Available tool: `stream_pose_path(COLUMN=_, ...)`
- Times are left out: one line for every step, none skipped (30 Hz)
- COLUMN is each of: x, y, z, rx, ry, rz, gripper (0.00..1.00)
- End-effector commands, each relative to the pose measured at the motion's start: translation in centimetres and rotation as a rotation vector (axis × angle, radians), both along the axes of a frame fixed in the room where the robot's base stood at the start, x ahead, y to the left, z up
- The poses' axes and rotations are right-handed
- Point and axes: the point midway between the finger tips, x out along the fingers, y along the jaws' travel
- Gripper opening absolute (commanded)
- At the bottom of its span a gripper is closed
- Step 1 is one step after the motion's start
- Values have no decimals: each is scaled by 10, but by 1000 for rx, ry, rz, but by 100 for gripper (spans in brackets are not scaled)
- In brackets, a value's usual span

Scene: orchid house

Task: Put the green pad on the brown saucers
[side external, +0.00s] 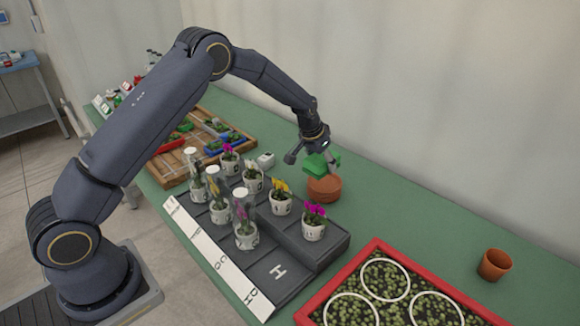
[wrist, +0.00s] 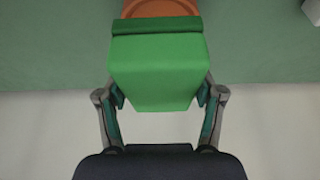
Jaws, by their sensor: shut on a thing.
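The green pad (side external: 317,166) is a bright green block, held in my gripper (side external: 313,158). In the wrist view the pad (wrist: 157,72) fills the space between the two fingers of my gripper (wrist: 160,98), which are shut on its sides. The brown saucers (side external: 324,188) are a short terracotta-coloured stack on the green bench, just below the pad in the side view. In the wrist view a part of the brown saucers (wrist: 158,8) shows past the pad's far edge; the rest is hidden. I cannot tell whether the pad touches them.
A dark stepped rack (side external: 295,285) with several white flower pots stands left and in front of the saucers. A red-edged tray of seedlings (side external: 340,272) lies at the front right. A terracotta pot (side external: 494,265) stands at the right. A small white object (side external: 265,160) sits left of the gripper.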

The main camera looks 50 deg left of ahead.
Motion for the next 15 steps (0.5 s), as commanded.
stream_pose_path(x=7, y=1, z=-9, rx=0, ry=0, rz=0, gripper=33)
stream_pose_path(x=10, y=1, z=-12, rx=0, ry=-1, rz=0, gripper=33)
stream_pose_path(x=14, y=1, z=-16, rx=0, ry=-1, rz=-1, gripper=33)
stream_pose_path(x=16, y=1, z=-18, rx=0, ry=-2, rz=-1, gripper=33)
stream_pose_path(x=17, y=1, z=-20, rx=0, ry=-2, rz=-1, gripper=33)
stream_pose_path(x=19, y=1, z=-22, rx=0, ry=-2, rz=-1, gripper=33)
stream_pose_path(x=20, y=1, z=-22, rx=0, ry=-2, rz=-1, gripper=33)
stream_pose_path(x=21, y=1, z=-24, rx=0, ry=-2, rz=-1, gripper=33)
stream_pose_path(x=23, y=1, z=-27, rx=0, ry=-1, rz=-1, gripper=33)
stream_pose_path(x=25, y=1, z=-30, rx=0, ry=0, rz=-1, gripper=33)
stream_pose_path(x=25, y=1, z=-34, rx=0, ry=0, rz=-1, gripper=33)
stream_pose_path(x=24, y=1, z=-41, rx=0, ry=1, rz=-1, gripper=33)
stream_pose_path(x=24, y=1, z=-46, rx=0, ry=2, rz=-1, gripper=33)
stream_pose_path(x=24, y=1, z=-50, rx=1, ry=2, rz=-2, gripper=33)
stream_pose_path(x=24, y=1, z=-55, rx=1, ry=1, rz=-2, gripper=33)
